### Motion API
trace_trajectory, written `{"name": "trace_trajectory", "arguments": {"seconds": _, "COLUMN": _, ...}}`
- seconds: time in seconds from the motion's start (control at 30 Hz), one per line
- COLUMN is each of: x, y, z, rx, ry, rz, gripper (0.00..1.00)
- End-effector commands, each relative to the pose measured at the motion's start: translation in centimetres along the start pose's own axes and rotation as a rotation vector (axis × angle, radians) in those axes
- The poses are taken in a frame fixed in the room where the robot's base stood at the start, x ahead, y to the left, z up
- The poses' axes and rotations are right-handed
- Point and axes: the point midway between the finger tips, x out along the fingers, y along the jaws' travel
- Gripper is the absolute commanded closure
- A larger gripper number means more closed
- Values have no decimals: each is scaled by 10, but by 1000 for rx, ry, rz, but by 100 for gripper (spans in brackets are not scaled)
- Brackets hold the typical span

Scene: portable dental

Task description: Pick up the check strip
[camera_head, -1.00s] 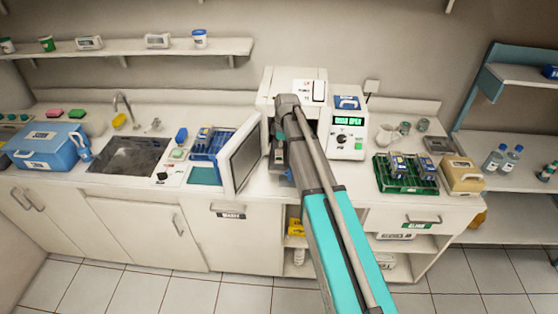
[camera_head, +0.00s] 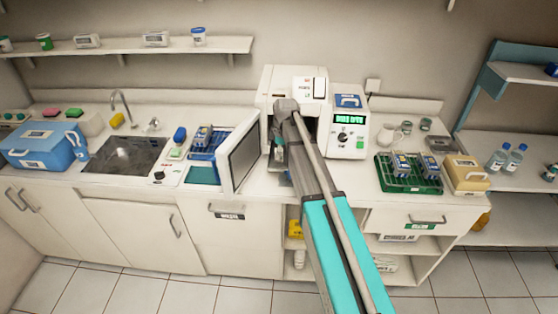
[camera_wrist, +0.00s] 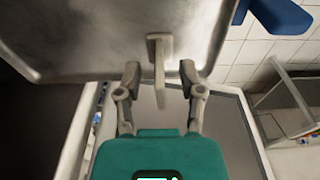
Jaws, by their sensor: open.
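I cannot make out the check strip for certain. In the wrist view, a pale T-shaped piece (camera_wrist: 160,62) has a narrow stem lying between my fingertips; whether it is the strip or a fitting cannot be told. My gripper (camera_wrist: 160,72) is open, one finger on each side of this stem, with gaps showing. In the head view, my gripper is mostly hidden by my arm, in front of the white sterilizer (camera_head: 296,84). The sterilizer's door (camera_head: 241,155) stands open to the left of my arm.
A control box with a green display (camera_head: 348,120) stands right of the sterilizer. A green rack (camera_head: 398,184) with blue-labelled packs and a tan box (camera_head: 466,176) are farther right. A blue tray (camera_head: 203,172) and a sink (camera_head: 125,158) lie left of the door.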

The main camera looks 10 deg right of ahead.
Motion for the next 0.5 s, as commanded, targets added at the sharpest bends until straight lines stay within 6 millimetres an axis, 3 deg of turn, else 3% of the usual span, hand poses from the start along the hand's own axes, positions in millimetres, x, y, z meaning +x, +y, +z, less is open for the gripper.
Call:
{"name": "trace_trajectory", "arguments": {"seconds": 0.13, "x": 13, "y": 0, "z": 0, "rx": 0, "ry": 0, "rz": 0, "gripper": 50}}
{"name": "trace_trajectory", "arguments": {"seconds": 0.5, "x": 15, "y": 0, "z": 0, "rx": 0, "ry": 0, "rz": 0, "gripper": 50}}
